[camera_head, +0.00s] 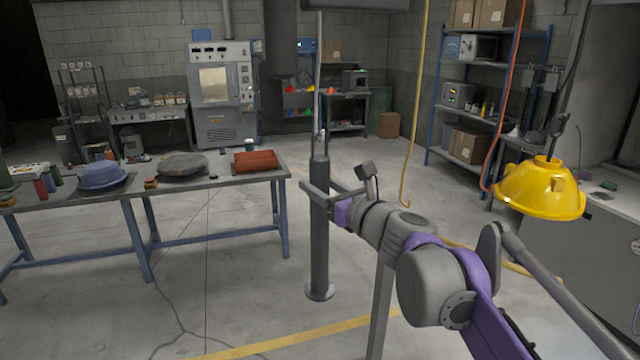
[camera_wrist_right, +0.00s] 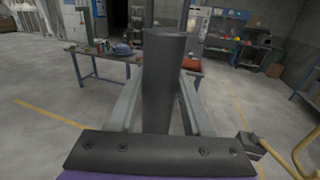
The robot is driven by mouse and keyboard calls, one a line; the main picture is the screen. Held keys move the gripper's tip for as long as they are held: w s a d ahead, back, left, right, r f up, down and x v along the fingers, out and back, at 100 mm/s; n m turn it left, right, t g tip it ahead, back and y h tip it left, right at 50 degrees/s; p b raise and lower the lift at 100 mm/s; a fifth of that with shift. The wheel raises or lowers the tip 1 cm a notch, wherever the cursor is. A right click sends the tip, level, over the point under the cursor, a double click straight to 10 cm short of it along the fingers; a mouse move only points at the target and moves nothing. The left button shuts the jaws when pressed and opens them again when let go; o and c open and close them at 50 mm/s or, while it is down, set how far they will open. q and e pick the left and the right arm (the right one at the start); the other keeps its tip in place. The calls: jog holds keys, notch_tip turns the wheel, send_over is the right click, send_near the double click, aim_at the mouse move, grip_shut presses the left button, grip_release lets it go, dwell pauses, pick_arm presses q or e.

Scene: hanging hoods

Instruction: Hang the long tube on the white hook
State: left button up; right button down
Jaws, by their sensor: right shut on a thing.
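The long tube (camera_head: 319,245) is dark grey and stands upright in the middle of the head view, with a round flange at its lower end. My right gripper (camera_head: 324,189) is shut around its upper part. In the right wrist view the tube (camera_wrist_right: 163,85) is between my two fingers. A thin pale rod (camera_head: 318,70), which looks like the white hook, runs from the grey overhead bar down to the tube's narrow top. I cannot tell whether its lower end is through the top or only in line with it. My left gripper is not in view.
A yellow hook (camera_head: 405,195) hangs just right of the tube, and a red-orange hook (camera_head: 490,170) hangs farther right. A yellow hood (camera_head: 541,192) hangs beside my arm. A workbench (camera_head: 215,184) stands at the left. Floor around the tube's base is open.

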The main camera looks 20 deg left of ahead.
jog(key=shift+f, duration=0.1)
jog(key=shift+c, duration=1.3)
grip_release()
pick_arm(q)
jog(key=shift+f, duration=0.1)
pick_arm(e)
jog(key=b+v, duration=0.2)
jog(key=v, duration=0.8)
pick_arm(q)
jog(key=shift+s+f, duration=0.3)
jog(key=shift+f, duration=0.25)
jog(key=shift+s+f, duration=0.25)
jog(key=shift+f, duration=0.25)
pick_arm(e)
jog(key=s+d+f+n+g+h, duration=0.2)
jog(key=s+d+f+n+h, duration=0.2)
jog(key=s+d+f+n, duration=0.4)
jog(key=s+d+f+n+g+h, duration=0.2)
jog(key=s+d+f+n+h, duration=0.3)
jog(key=f, duration=1.4)
jog(key=s+d+f+n+g+h, duration=0.2)
jog(key=s+d+f+n+h, duration=0.2)
jog(key=s+d+f+n, duration=0.6)
jog(key=d+f+n, duration=0.3)
jog(key=d+f, duration=0.1)
jog(key=shift+s+d+h, duration=0.3)
jog(key=shift+s+h, duration=0.1)
